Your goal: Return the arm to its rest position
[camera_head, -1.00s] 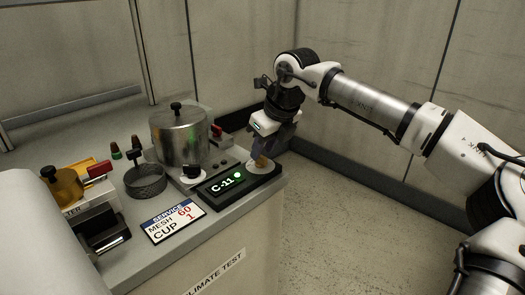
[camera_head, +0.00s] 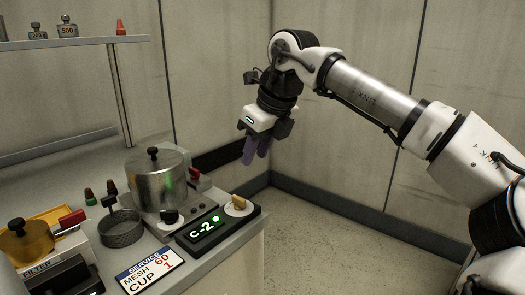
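My gripper (camera_head: 256,152) hangs at the end of my arm, pointing down, in the air above and beyond the far right end of the bench. Its purple fingers sit close together, and I cannot tell whether a gap is between them. Nothing shows held in it. Below it and apart from it, a tan knob (camera_head: 239,202) stands on a round pale dial at the right end of a black panel. The panel's display (camera_head: 203,230) reads "C-2", with a green light beside it.
A lidded metal pot (camera_head: 158,182) stands on the bench, with a mesh cup (camera_head: 121,228) in front and a service sign (camera_head: 150,271) nearer. Weights (camera_head: 68,28) stand on a shelf at upper left. Open floor (camera_head: 310,235) lies right of the bench, below my arm.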

